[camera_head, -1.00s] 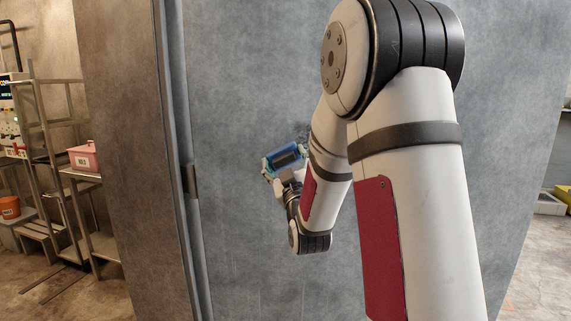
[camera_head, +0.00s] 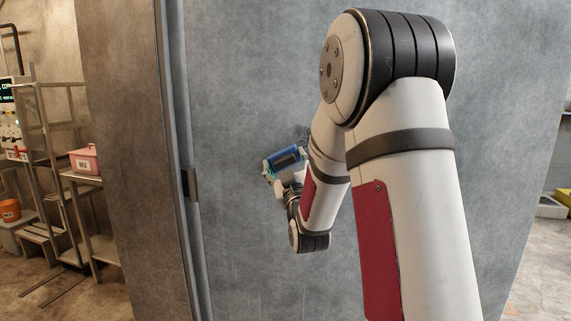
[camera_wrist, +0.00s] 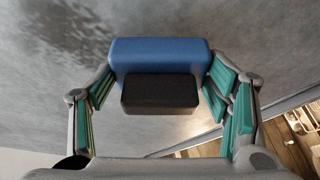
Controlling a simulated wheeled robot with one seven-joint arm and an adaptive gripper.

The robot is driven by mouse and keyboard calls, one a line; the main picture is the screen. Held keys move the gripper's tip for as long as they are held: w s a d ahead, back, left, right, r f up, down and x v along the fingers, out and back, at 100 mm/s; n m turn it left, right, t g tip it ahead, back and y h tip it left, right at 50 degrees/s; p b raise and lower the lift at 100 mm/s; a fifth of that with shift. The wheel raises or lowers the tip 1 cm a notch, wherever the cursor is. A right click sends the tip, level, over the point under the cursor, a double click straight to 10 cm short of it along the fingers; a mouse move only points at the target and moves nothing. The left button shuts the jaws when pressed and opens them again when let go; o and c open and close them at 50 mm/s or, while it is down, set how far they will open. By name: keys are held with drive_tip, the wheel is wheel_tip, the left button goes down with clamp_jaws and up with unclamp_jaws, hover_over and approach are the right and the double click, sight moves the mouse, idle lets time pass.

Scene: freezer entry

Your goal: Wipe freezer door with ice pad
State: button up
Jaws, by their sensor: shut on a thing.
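The ice pad (camera_head: 286,157) is a blue block with a black grip block on its back. My gripper (camera_head: 284,168) is shut on it, and in the wrist view the teal-padded fingers (camera_wrist: 158,92) press on both sides of the blue pad (camera_wrist: 150,48). The grey freezer door (camera_head: 245,75) fills the middle of the head view. The pad is held at or very close to the door; I cannot tell whether it touches. A darker patch (camera_wrist: 45,35) shows on the grey surface at upper left of the wrist view. My arm hides part of the door.
A vertical metal frame edge with a hinge (camera_head: 190,184) stands left of the door. At far left are a metal rack with a pink box (camera_head: 85,160) and an orange bucket (camera_head: 10,210). A yellow bin (camera_head: 563,197) is at the far right edge.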

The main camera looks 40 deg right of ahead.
drive_tip(key=shift+w+d+b, duration=0.5)
drive_tip(key=shift+w, duration=0.2)
idle(0.3)
